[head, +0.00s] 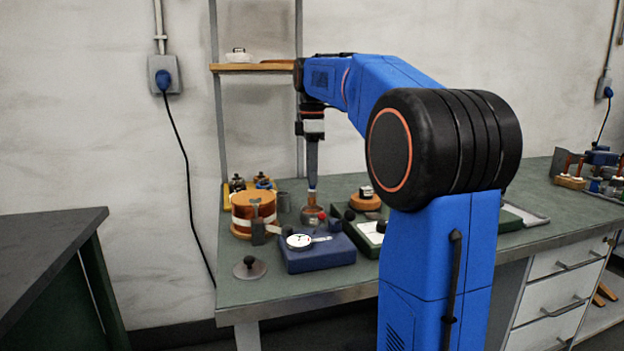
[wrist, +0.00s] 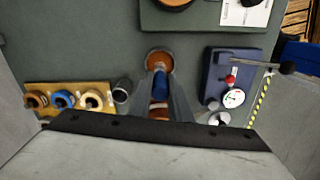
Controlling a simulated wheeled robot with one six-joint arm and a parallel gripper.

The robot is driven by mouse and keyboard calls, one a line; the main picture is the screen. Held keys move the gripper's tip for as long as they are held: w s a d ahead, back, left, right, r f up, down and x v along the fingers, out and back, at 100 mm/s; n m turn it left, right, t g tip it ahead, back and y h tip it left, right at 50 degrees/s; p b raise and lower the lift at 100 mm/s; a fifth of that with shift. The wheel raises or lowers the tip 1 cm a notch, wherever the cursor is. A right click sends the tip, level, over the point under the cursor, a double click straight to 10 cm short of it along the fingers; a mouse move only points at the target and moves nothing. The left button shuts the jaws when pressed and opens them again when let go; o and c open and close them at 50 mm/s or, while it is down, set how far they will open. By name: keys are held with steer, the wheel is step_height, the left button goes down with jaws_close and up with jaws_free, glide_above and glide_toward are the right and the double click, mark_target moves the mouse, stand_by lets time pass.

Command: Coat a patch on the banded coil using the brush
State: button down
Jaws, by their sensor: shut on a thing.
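The banded coil (head: 242,212) is a copper-brown drum with a pale band, standing on the bench left of my gripper in the head view. My gripper (head: 312,180) points straight down and is shut on the brush (wrist: 160,85), whose blue handle shows between the fingers in the wrist view. Below the fingers is a round brown pot (head: 311,214). The brush's lower end meets the pot's top, and its bristles are hidden, so I cannot tell how deep it sits. My gripper is apart from the coil.
A blue case (head: 318,258) with a dial gauge (head: 299,241) stands in front. Behind the coil are a metal cup (head: 284,201) and a wooden rack with rings (wrist: 70,97). A green case (wrist: 190,18) stands to the right.

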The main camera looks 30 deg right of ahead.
steer(key=shift+r, duration=2.15)
